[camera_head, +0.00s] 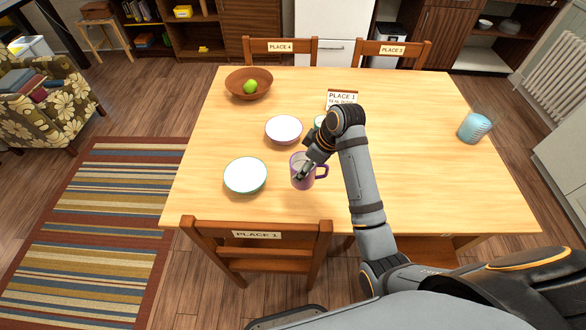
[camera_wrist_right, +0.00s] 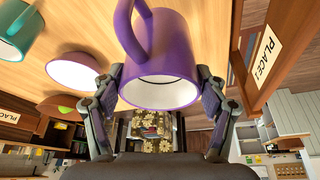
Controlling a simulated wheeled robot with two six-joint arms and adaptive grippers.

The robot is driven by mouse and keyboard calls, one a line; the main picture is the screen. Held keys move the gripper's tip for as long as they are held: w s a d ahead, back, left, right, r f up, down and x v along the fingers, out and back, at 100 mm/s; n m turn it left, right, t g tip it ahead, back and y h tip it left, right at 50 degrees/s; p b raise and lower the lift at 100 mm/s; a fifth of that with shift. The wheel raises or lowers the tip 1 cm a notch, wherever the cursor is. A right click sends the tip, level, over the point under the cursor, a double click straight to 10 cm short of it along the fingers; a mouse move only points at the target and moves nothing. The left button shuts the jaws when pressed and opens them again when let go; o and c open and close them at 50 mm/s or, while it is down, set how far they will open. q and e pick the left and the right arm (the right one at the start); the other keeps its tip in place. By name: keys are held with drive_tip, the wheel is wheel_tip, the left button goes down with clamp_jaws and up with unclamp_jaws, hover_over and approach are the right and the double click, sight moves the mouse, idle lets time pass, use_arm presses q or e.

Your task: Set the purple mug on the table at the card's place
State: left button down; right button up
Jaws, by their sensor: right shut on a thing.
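The purple mug (camera_head: 308,180) is over the near part of the wooden table (camera_head: 420,190), right of the near white bowl, with its handle to the right. My right gripper (camera_head: 302,170) is shut on it. In the right wrist view the mug (camera_wrist_right: 165,55) sits between both fingers (camera_wrist_right: 160,92). I cannot tell whether its base touches the table. The card (camera_head: 342,97) stands farther back on the table and reads "PLACE 1", with a smaller line I cannot read clearly. A chair (camera_head: 258,238) at the near left side also bears "PLACE 1". My left gripper is out of view.
Two white bowls (camera_head: 246,175) (camera_head: 284,129) stand left of the mug. A green mug (camera_head: 320,121) is partly hidden behind my right arm. A brown bowl (camera_head: 249,80) holds a green fruit. A blue striped cup (camera_head: 474,127) stands at the right. The near-left table edge is clear.

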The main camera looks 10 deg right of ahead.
drive_tip(key=w+f, duration=0.2)
drive_tip(key=f, duration=0.1)
drive_tip(key=w+d+f, duration=0.1)
drive_tip(key=w+f, duration=0.2)
drive_tip(key=w+d+f+p, duration=0.1)
drive_tip(key=w+f, duration=0.1)
drive_tip(key=f, duration=0.1)
drive_tip(key=shift+w+f, duration=0.15)
drive_tip(key=shift+w, duration=0.05)
drive_tip(key=shift+f, duration=0.4)
drive_tip(key=shift+f, duration=0.15)
drive_tip(key=o, duration=1.7)
drive_tip(key=v, duration=1.2)
